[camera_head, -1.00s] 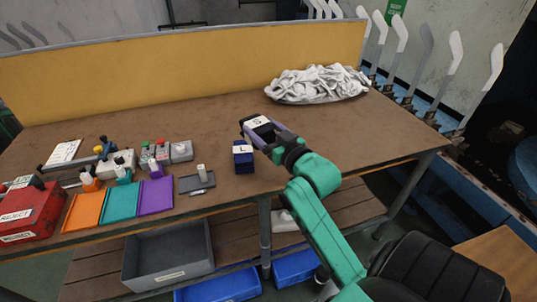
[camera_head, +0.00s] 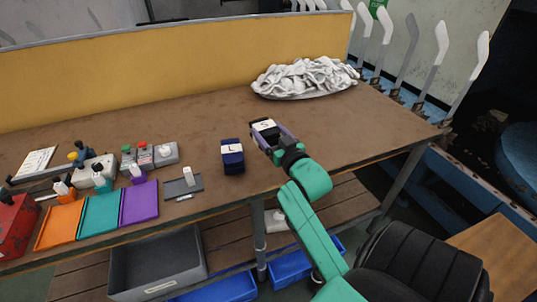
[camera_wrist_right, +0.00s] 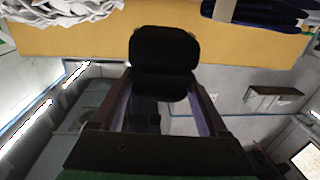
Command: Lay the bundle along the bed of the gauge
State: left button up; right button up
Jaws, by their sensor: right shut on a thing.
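My right gripper (camera_head: 273,136) is shut on a dark navy bundle (camera_head: 258,126) with a white label marked S. The bundle is at or just above the tabletop; I cannot tell if it touches. In the right wrist view the held bundle (camera_wrist_right: 165,62) shows as a dark shape between the fingers. A second navy bundle (camera_head: 232,165), labelled L, stands on the table just left of it. A long grey bar-like device (camera_head: 36,174) lies at the far left, partly hidden by other items; I cannot be sure it is the gauge. My left gripper is not in view.
A pile of white socks (camera_head: 305,77) lies at the back right. Orange (camera_head: 60,226), teal (camera_head: 101,216) and purple (camera_head: 140,203) mats and a grey plate (camera_head: 196,188) line the front left. A red box (camera_head: 14,232) is far left. The table's back middle is clear.

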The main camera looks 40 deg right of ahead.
notch_tip(320, 180, down, 7)
jog(key=shift+f, duration=0.1)
jog(key=o, duration=1.4)
jog(key=shift+f, duration=0.1)
jog(key=shift+f, duration=0.15)
jog(key=shift+f+b, duration=0.15)
jog(key=shift+b, duration=0.55)
jog(key=v, duration=1.4)
jog(key=shift+s+a+f+b, duration=0.1)
jog(key=shift+s+a+b, duration=0.1)
jog(key=shift+b, duration=0.15)
